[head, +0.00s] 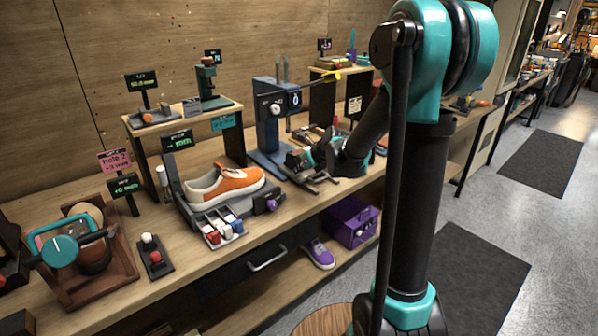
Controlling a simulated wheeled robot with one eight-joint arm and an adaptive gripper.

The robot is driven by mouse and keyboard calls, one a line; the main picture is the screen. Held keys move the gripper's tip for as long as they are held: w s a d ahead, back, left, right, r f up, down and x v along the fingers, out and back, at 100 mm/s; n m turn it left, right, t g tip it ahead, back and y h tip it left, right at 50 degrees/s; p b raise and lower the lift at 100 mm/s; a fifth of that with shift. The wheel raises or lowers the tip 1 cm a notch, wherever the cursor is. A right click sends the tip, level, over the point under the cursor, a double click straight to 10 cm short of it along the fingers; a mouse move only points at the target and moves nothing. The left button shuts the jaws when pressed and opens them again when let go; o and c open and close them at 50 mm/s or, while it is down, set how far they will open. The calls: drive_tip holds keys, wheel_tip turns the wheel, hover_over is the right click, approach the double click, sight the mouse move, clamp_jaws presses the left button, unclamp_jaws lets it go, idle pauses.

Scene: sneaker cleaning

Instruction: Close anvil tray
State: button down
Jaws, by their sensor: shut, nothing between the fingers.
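A blue press (268,122) with a dial and a yellow-tipped lever stands at the back middle of the bench in the head view. A low grey metal piece with bars (324,184) sticks out at its foot toward the bench's front edge. It may be the anvil tray, but I cannot be sure, nor tell how far out it is. My gripper (297,160) is shut and empty, low in front of the press, just above or beside this piece. Whether they touch is unclear. My gripper and forearm hide part of that area.
An orange sneaker (226,186) sits on a dark stand to the left, with small red, white and blue blocks (222,230) in front. A drawer with a handle (267,258) and a purple box (351,222) are below. Small shelves stand behind. Floor at right is open.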

sight(283, 168)
drive_tip(key=w+a, duration=0.1)
drive_tip(key=w, duration=0.1)
drive_tip(key=w+a, duration=0.2)
drive_tip(key=w, duration=0.1)
drive_tip(key=w+a, duration=0.2)
drive_tip(key=shift+w+a, duration=0.15)
